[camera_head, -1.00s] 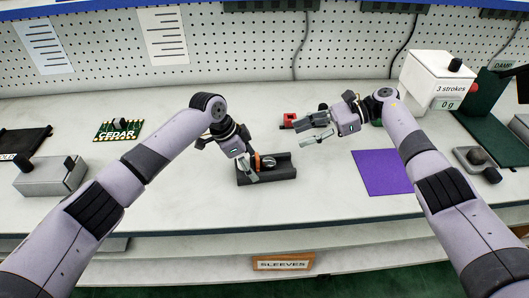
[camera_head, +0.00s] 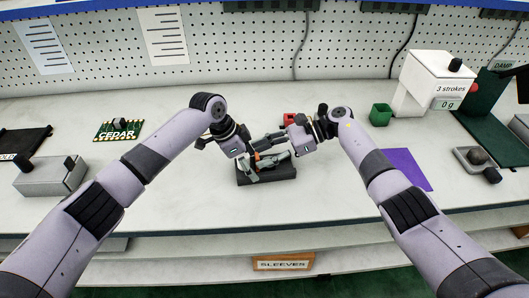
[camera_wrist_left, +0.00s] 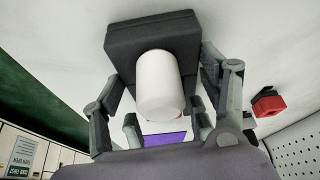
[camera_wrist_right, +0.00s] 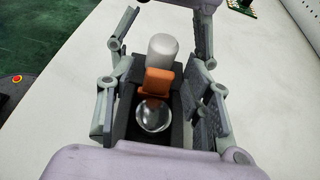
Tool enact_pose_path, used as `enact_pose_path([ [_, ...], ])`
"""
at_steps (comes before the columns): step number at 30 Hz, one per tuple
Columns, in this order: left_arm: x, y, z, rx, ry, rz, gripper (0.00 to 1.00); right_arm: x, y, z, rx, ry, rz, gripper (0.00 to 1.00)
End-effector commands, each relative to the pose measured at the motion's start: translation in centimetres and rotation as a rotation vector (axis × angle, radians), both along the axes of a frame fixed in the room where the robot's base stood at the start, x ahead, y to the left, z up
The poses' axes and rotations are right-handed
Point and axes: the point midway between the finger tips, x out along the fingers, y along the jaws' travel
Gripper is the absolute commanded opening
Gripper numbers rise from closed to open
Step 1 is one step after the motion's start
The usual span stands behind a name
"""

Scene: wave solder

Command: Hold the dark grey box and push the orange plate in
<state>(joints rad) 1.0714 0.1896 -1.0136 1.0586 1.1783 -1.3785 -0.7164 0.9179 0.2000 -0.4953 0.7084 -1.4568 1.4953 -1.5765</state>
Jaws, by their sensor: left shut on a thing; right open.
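The dark grey box (camera_head: 280,175) lies on the white bench in front of me. My left gripper (camera_head: 252,163) is shut on its left end; the left wrist view shows the box (camera_wrist_left: 150,35) between the fingers. The orange plate (camera_wrist_right: 159,82) stands up across the box in the right wrist view, between a white cylinder (camera_wrist_right: 162,46) and a shiny round part (camera_wrist_right: 153,116). My right gripper (camera_head: 277,147) is open at the box, its fingers on either side of it in the right wrist view. In the head view the fingers partly hide the plate.
A purple mat (camera_head: 407,169) lies to the right, partly under my right arm. The green CEDAR board (camera_head: 119,130) and a grey block (camera_head: 50,176) are left.

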Motion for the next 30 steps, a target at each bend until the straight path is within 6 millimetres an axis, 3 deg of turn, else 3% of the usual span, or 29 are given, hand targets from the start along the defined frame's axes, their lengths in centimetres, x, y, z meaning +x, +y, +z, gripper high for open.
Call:
enact_pose_path([
  [5, -0.23, 0.29, -0.69, 0.009, 0.011, 0.004, 0.21, 0.0, -0.01, -0.08, 0.0, 0.001, 0.0, 0.47],
  [26, -0.21, 0.32, -0.7, 0.009, 0.01, 0.005, 0.21, -0.06, -0.05, -0.09, 0.0, 0.002, 0.001, 0.01],
  [30, -0.19, 0.33, -0.7, 0.009, 0.01, 0.005, 0.21, -0.08, -0.04, -0.09, 0.0, 0.002, 0.002, 0.0],
])
